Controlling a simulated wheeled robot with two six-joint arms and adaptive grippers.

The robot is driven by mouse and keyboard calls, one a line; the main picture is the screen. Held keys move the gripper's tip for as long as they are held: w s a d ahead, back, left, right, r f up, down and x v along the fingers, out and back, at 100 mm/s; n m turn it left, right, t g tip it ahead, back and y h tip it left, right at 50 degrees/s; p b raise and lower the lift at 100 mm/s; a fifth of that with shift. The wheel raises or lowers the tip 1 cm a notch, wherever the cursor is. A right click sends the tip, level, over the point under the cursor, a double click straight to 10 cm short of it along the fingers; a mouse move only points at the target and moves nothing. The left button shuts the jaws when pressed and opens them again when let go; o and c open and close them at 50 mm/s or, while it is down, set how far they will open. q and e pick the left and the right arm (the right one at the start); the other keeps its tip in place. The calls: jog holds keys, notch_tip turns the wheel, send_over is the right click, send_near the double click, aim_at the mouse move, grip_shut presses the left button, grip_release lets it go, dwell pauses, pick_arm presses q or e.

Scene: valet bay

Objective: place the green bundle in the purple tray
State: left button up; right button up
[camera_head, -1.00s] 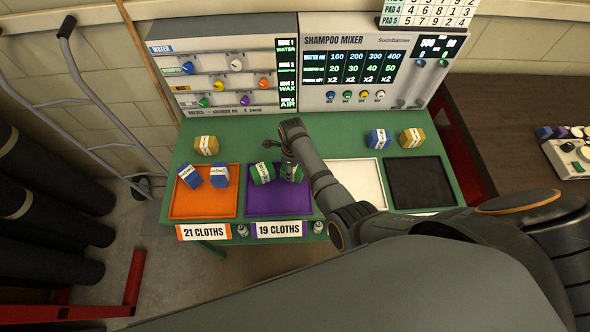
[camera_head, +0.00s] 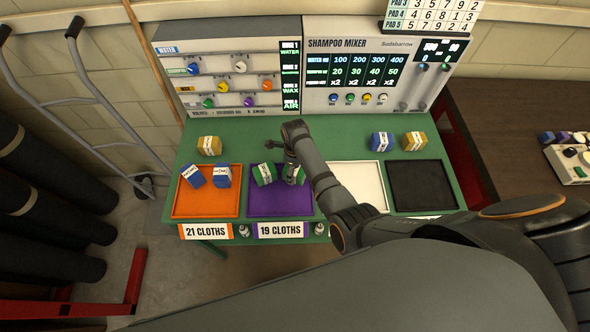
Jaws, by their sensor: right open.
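The purple tray (camera_head: 262,209) lies on the green table, second from the left. One green bundle (camera_head: 263,174) with a white band sits in its back left part. A second green bundle (camera_head: 300,174) is at the tray's back right, partly hidden by my right gripper. My right gripper (camera_head: 291,177) points down over this second bundle, with its jaws open around or just beside it; I cannot tell which. My left gripper is not in view.
An orange tray (camera_head: 205,208) holds two blue bundles. A white tray (camera_head: 369,186) and a black tray (camera_head: 421,187) are empty. Yellow bundles (camera_head: 209,146) (camera_head: 415,141) and a blue bundle (camera_head: 382,142) stand behind the trays. The mixer panel (camera_head: 375,75) closes the back.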

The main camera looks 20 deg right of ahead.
notch_tip(320, 180, up, 7)
jog(key=p, duration=0.5)
jog(key=shift+f+p, duration=0.1)
jog(key=shift+p, duration=0.3)
notch_tip(320, 180, up, 4)
jog(key=shift+f+b, duration=0.15)
jog(key=shift+b, duration=0.5)
jog(key=shift+r, duration=0.5)
